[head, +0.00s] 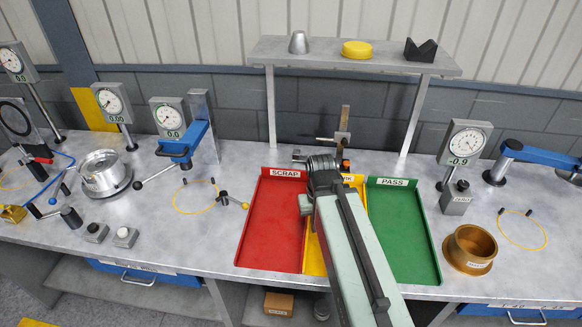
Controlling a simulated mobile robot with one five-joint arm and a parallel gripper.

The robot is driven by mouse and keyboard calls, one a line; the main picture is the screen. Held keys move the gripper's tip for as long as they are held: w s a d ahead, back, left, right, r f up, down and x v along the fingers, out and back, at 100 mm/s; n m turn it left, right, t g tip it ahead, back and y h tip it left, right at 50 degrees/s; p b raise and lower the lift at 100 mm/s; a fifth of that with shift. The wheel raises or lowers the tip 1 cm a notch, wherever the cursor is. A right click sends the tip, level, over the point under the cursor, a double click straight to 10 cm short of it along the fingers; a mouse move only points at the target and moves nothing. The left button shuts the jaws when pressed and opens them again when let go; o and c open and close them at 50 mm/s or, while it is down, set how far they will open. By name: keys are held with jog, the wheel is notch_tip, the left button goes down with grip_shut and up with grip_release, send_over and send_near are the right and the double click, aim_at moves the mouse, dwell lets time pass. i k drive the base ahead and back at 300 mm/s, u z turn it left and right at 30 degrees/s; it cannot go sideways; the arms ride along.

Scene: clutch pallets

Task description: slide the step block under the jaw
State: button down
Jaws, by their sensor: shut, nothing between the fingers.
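My arm reaches from the bottom edge to the back of the bench. My gripper (320,165) is at its end, above the back of the sorting trays and shut with nothing in it; its fingertips are mostly hidden by the wrist. Just behind it stands a brownish upright bar (344,118) with a short metal jaw (326,140) sticking out to the left. A small orange-and-black piece (345,164) shows beside the wrist. I cannot make out a step block for sure; the arm hides the area below the jaw.
Red SCRAP tray (270,230), yellow tray (312,255) and green PASS tray (403,230) lie around my arm. A raised shelf (345,58) stands behind on posts. Dial gauges crowd the left; a brass cup (470,249) and gauge (462,145) stand right.

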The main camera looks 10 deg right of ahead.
aim_at(299, 161)
jog(key=u, duration=2.3)
jog(key=k, duration=1.35)
jog(key=z, duration=0.45)
jog(key=i, duration=1.5)
jog(key=u, duration=0.05)
